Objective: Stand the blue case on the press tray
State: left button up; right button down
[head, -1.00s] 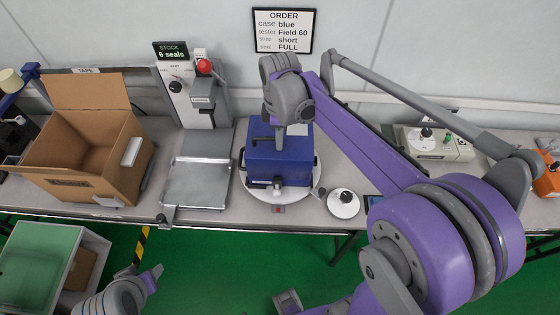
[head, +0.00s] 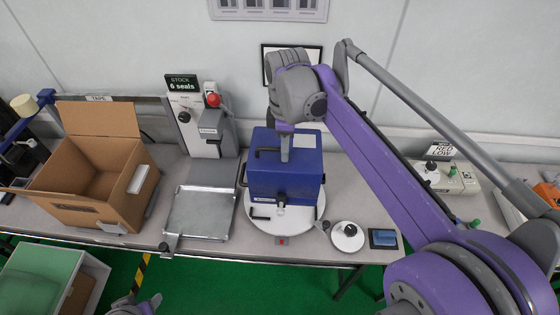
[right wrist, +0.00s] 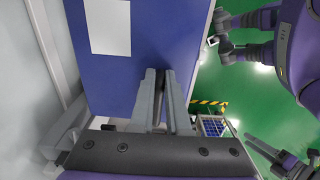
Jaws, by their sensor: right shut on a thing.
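The blue case (head: 290,182) is upright in my right gripper (head: 285,156), which is shut on its top part. It appears a little above the white round plate (head: 309,222). In the right wrist view the fingers (right wrist: 162,104) meet at the blue case (right wrist: 160,45), with a white label on its face. The press tray (head: 200,213) is a bare grey metal plate left of the case, in front of the press (head: 205,128). My left gripper (head: 140,303) shows only partly at the bottom edge, its fingertips apart and empty.
An open cardboard box (head: 92,195) stands left of the tray. A white round piece with a black knob (head: 347,237) and a small dark-screened device (head: 383,239) lie right of the plate. A green-topped bin (head: 40,275) is below the bench's front left.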

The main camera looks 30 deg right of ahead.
aim_at(198, 211)
jog(key=k+j, duration=0.75)
jog(key=k, duration=0.1)
